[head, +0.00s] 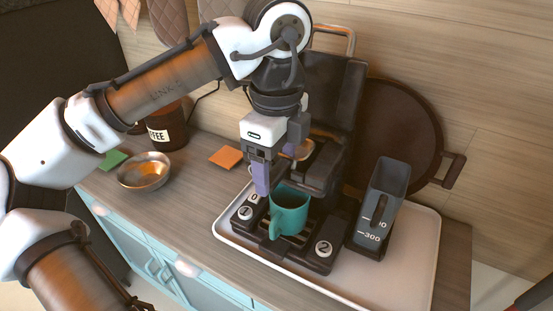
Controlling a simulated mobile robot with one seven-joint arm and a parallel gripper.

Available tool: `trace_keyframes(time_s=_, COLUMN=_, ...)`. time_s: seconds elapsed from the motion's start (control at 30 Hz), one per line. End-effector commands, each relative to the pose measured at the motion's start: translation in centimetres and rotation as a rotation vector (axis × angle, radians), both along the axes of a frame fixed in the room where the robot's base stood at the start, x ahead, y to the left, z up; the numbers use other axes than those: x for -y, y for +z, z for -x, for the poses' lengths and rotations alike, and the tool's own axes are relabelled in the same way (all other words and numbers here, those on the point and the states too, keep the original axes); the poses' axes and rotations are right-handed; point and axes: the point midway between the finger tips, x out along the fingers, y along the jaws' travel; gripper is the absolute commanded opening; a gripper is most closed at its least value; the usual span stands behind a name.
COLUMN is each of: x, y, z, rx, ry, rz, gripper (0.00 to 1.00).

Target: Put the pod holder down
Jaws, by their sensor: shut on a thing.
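My gripper (262,186) is at the left front of the black coffee machine (332,85), pointing down with purple fingers. It is shut on the pod holder (298,150), whose rounded metallic part shows just right of the fingers, by the machine's head. The fingers and wrist hide most of the grip. I cannot tell whether the holder touches the machine. A teal mug (290,209) stands on the machine's base, right below and beside the fingers.
A grey water tank (388,190) stands right of the machine on a white tray (415,262). A metal bowl (143,174), a coffee canister (170,130), an orange square (226,157) and a green square (113,159) lie left. Wooden counter is free between bowl and tray.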

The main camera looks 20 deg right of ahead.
Motion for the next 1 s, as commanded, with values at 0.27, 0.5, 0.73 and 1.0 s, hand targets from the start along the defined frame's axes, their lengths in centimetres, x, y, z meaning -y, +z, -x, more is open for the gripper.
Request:
trace_keyframes(time_s=0.27, x=0.0, y=-0.2, z=0.0, rx=0.001, ry=-0.001, rz=0.001, gripper=0.42)
trace_keyframes(time_s=0.5, x=0.0, y=-0.4, z=0.0, rx=0.001, ry=0.000, rz=0.000, gripper=0.88)
trace_keyframes(time_s=0.73, x=0.0, y=-0.4, z=0.0, rx=0.001, ry=0.000, rz=0.000, gripper=0.92)
trace_keyframes(time_s=1.0, x=0.1, y=1.2, z=0.0, rx=0.002, ry=-0.001, rz=0.002, gripper=0.92)
